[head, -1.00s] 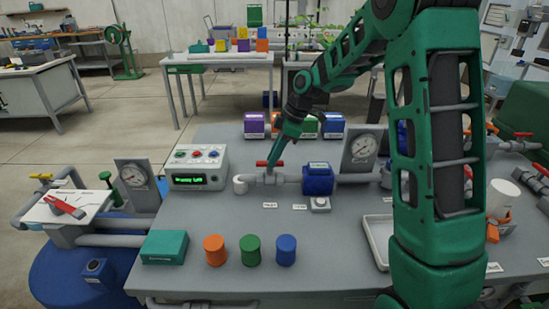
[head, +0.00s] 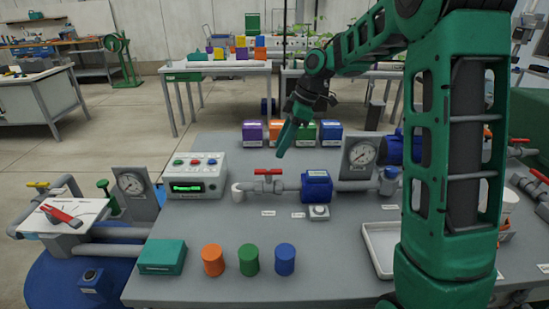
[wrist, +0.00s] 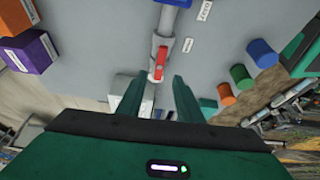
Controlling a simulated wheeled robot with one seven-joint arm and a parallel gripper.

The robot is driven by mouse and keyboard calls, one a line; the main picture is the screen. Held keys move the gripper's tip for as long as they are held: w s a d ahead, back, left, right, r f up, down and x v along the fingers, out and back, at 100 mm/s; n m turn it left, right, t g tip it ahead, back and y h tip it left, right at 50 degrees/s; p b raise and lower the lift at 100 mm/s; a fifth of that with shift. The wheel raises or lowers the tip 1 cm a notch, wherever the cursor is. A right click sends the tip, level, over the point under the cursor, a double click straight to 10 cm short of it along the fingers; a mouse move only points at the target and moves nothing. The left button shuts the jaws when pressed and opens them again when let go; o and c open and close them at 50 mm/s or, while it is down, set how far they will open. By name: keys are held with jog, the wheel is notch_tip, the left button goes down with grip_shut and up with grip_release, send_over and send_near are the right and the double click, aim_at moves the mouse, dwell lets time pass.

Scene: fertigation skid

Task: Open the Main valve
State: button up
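A red-handled valve (head: 268,172) sits on the grey pipe at the middle of the skid table, left of a blue pipe body (head: 317,185). Its lever lies along the pipe. The small labels near it are too blurred to read, so I cannot tell if it is the Main valve. My gripper (head: 282,153) is above and slightly behind this valve, pointing down, apart from it. In the wrist view the red handle (wrist: 159,63) shows just beyond and between my two spread green fingers (wrist: 157,84). The gripper is open and empty.
A control box with a green display (head: 188,187) and a gauge (head: 361,152) flank the valve. Several coloured containers (head: 302,132) stand behind it. An orange (head: 213,260), a green and a blue cylinder stand in front. Another red-handled valve (head: 62,215) is at far left.

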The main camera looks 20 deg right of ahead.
jog(key=shift+v, duration=1.3)
jog(key=s+d+f+m+h, duration=0.1)
jog(key=s+d+m, duration=0.3)
jog(key=s+m, duration=0.3)
jog(key=s+d+f+m+g+h, duration=0.1)
jog(key=s+d+m, duration=0.3)
jog(key=s, duration=1.4)
jog(key=s+d+f+m+h, duration=0.2)
jog(key=s+d+m, duration=0.2)
jog(key=s+m, duration=0.6)
jog(key=s, duration=0.3)
jog(key=shift+s+d+f, duration=0.2)
jog(key=shift+d+f, duration=0.05)
jog(key=shift+d, duration=0.15)
jog(key=shift+w+f, duration=0.25)
jog(key=shift+w, duration=0.4)
